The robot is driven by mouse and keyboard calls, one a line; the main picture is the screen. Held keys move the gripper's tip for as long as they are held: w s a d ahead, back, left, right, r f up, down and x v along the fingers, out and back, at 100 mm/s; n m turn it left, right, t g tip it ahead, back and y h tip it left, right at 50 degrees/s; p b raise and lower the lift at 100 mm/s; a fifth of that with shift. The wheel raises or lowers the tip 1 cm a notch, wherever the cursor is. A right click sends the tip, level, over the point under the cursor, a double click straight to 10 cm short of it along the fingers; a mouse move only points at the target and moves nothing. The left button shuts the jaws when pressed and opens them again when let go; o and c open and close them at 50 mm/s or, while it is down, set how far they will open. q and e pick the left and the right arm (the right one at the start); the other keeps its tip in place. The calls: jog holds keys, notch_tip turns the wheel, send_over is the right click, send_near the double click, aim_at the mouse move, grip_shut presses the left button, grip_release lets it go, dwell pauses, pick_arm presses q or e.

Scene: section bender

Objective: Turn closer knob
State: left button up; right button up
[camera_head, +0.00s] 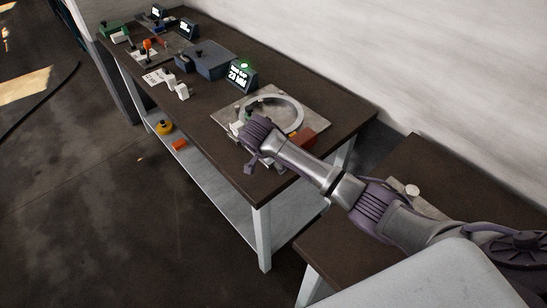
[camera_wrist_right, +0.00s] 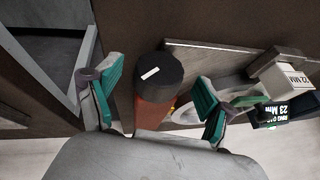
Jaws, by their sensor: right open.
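In the right wrist view, a knob (camera_wrist_right: 159,75) with a black round cap, a white mark line on top and an orange-red body stands between my right gripper's fingers. My right gripper (camera_wrist_right: 160,92) is open, with one teal pad on each side of the knob and visible gaps on both sides. In the head view my right gripper (camera_head: 252,158) is over the front edge of the ring plate (camera_head: 225,121); its fingers and the knob are mostly hidden by the arm. My left gripper is not in view.
A metal ring (camera_head: 298,112) lies on the plate. A lit display (camera_head: 241,76) reading 23 mm stands behind it; a white block (camera_wrist_right: 285,75) marked 22 MM shows in the wrist view. A blue-grey box (camera_head: 207,60) is farther left. A second table (camera_head: 445,165) is at right.

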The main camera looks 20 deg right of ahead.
jog(key=shift+w+d+f, duration=0.15)
jog(key=shift+f, duration=0.25)
jog(key=shift+c, duration=0.3)
jog(key=c, duration=1.1)
jog(key=shift+w+r+g+h+p, duration=0.1)
jog(key=shift+r+g+h+p, duration=0.15)
jog(key=shift+g+p, duration=0.4)
jog(key=shift+w+f+n+g+h+b, duration=0.15)
jog(key=shift+f+n+g+h+b, duration=0.2)
jog(key=shift+g, duration=0.3)
jog(key=shift+r+g+b, duration=0.1)
jog(key=shift+g+b, duration=0.3)
jog(key=shift+g, duration=0.1)
